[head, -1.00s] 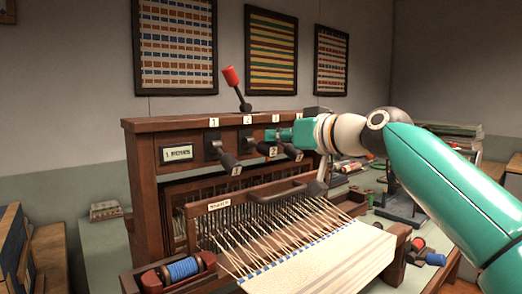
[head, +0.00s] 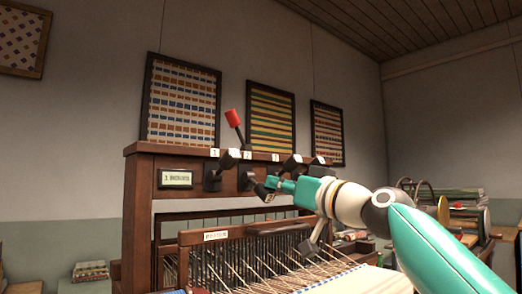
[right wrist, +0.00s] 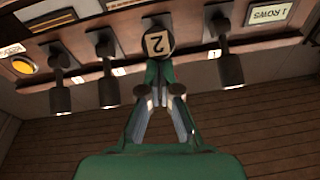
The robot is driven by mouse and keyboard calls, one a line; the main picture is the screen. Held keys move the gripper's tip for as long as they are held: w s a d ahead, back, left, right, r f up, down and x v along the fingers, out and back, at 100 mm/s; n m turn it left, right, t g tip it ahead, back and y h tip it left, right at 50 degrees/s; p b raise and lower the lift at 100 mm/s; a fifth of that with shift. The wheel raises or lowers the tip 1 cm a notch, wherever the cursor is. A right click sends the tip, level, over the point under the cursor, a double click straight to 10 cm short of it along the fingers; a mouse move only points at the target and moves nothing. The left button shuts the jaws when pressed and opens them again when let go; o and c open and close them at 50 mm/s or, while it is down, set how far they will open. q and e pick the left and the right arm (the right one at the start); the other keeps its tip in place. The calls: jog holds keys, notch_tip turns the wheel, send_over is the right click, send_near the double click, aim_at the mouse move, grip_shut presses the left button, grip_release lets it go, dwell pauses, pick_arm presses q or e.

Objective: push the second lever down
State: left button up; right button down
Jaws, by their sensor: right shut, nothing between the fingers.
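The wooden loom (head: 140,205) has a row of dark levers under numbered tags. The second lever's knob (head: 264,192) sits lower than the knobs of the first lever (head: 229,158) and the third lever (head: 291,162). In the right wrist view, which is upside down, the knob marked 2 (right wrist: 157,43) faces the camera, while its neighbours point another way. My right gripper (head: 274,184) is shut and empty, its fingertips right at the second lever's knob; they hide part of that lever. The right wrist view shows the fingertips (right wrist: 160,70) at this knob. My left gripper is not in view.
A red-handled lever (head: 233,119) stands on top of the loom. A small sign (head: 175,179) is on its front left. Warp threads and woven cloth (head: 360,281) lie below my right arm. Framed textiles hang on the wall behind.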

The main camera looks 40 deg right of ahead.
jog(key=shift+w+f, duration=0.2)
jog(key=shift+f, duration=0.1)
jog(key=shift+r, duration=0.15)
notch_tip(320, 180, up, 4)
jog(key=s+p, duration=0.2)
jog(key=p, duration=0.2)
jog(key=f+b+v, duration=0.1)
jog(key=b+v, duration=0.4)
jog(key=v, duration=0.5)
jog(key=shift+d, duration=0.2)
jog(key=shift+s+f, duration=0.1)
jog(key=shift+f, duration=0.05)
